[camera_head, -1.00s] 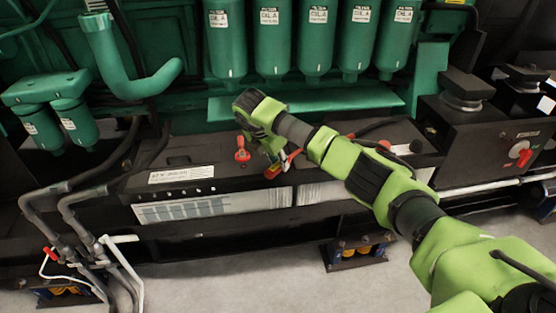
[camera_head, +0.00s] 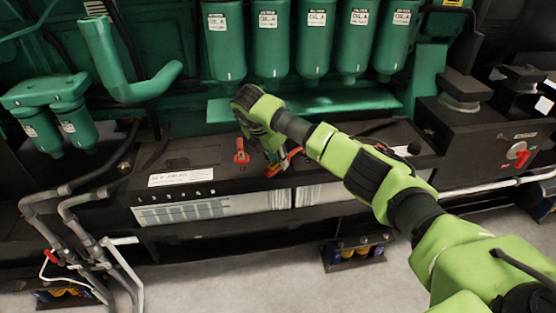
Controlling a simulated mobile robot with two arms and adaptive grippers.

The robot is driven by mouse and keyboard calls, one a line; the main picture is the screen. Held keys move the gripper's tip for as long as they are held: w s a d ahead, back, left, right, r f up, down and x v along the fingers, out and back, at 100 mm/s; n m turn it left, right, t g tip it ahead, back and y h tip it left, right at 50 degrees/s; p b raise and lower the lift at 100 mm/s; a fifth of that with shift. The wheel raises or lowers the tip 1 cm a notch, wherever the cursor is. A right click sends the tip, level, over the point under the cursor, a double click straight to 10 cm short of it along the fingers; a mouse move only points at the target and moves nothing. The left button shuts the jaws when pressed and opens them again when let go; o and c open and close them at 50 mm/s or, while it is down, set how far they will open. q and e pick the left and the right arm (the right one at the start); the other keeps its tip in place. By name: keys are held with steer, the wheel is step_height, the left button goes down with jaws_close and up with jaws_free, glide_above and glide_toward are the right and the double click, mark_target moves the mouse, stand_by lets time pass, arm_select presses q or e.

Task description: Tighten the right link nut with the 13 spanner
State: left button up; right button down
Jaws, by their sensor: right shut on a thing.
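My right arm reaches in from the lower right, and its gripper (camera_head: 275,166) points down over the black battery top. It is shut on a thin tool, which I take to be the spanner; its size mark cannot be read. A red part (camera_head: 290,158) shows close beside the fingers; I cannot tell whether it is a terminal cover or a link. The right link nut is hidden by the gripper and wrist, so I cannot see whether the spanner sits on it. My left gripper is not in view.
A red terminal piece (camera_head: 241,156) stands on the left battery (camera_head: 190,158), left of my gripper. Green filter canisters (camera_head: 270,42) hang behind above a green ledge. A black box with a red switch (camera_head: 517,151) is at the right. Grey pipes (camera_head: 70,215) run at the left.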

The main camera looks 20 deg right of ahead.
steer(key=shift+s+d+r+p, duration=0.15)
steer(key=shift+s+d+p, duration=0.05)
steer(key=shift+p, duration=0.25)
steer(key=shift+s+d+n+t+p, duration=0.25)
steer(key=shift+s+d+n+p, duration=0.15)
steer(key=shift+s+n+p, duration=0.15)
steer(key=shift+s+d+n+t+p, duration=0.25)
steer(key=shift+s+d+n+p, duration=0.15)
steer(key=shift+s+n, duration=0.25)
steer(key=s+d+n+t+y+b, duration=0.1)
steer(key=s+d+n+y+b, duration=0.1)
steer(key=s+d+n, duration=0.3)
steer(key=d+n+y, duration=0.1)
steer(key=d+n, duration=0.3)
steer(key=d, duration=0.1)
steer(key=shift+n+t+y, duration=0.3)
steer(key=shift+n+y, duration=0.1)
steer(key=shift+d+f+b, duration=0.15)
steer(key=shift+f+b, duration=0.05)
steer(key=shift+b, duration=0.3)
steer(key=shift+f, duration=0.2)
